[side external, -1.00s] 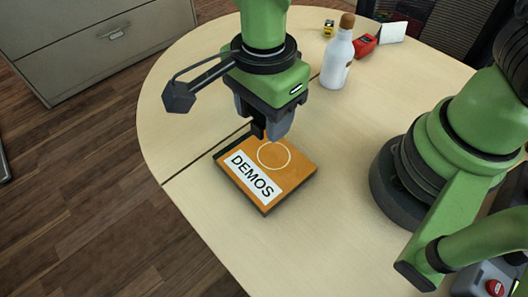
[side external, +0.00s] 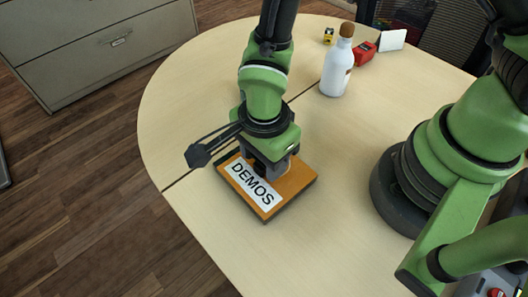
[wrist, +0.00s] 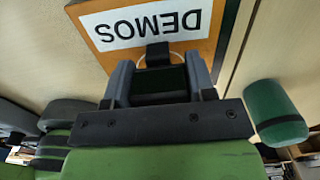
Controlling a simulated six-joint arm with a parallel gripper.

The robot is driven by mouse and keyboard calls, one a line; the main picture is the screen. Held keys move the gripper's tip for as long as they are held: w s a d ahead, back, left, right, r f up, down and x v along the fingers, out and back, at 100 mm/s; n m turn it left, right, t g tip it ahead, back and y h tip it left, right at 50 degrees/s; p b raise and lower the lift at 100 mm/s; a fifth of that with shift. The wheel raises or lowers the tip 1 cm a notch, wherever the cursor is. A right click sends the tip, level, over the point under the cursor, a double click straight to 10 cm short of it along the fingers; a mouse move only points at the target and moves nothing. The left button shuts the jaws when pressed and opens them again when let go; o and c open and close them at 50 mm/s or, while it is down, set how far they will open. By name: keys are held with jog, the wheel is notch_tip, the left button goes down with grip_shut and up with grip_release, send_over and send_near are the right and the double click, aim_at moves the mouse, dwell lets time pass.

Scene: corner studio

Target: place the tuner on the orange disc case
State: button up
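The orange disc case (side external: 297,181) lies flat on the table, with a white label reading DEMOS. It also shows at the top of the wrist view (wrist: 204,48). My gripper (side external: 264,168) points down over the case, beside the label, at the pale ring drawn there. In the wrist view my gripper (wrist: 158,66) has its fingers on both sides of a small black object, the tuner (wrist: 157,52).
A white bottle (side external: 337,72) with a brown cap stands behind the case. A red object (side external: 365,53), a small yellow object (side external: 328,36) and a white card (side external: 391,40) are farther back. The table (side external: 190,90) is clear left of the case.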

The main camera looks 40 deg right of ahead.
jog(key=o, duration=0.4)
jog(key=shift+r, duration=0.1)
notch_tip(320, 180, up, 11)
jog(key=shift+r, duration=0.6)
jog(key=s+d+r+n+t, duration=0.2)
jog(key=d+r+n, duration=0.2)
jog(key=r, duration=0.1)
jog(key=s+d+r+n+t+y, duration=0.1)
jog(key=s+d+r+n+t, duration=0.1)
jog(key=d+r+n, duration=0.3)
jog(key=s+d+r+n+t+y, duration=0.1)
jog(key=s+d+r+n+t, duration=0.2)
jog(key=d+r+n, duration=0.2)
jog(key=shift+s+d+r, duration=0.2)
jog(key=shift+s+r, duration=0.05)
jog(key=shift+s, duration=0.1)
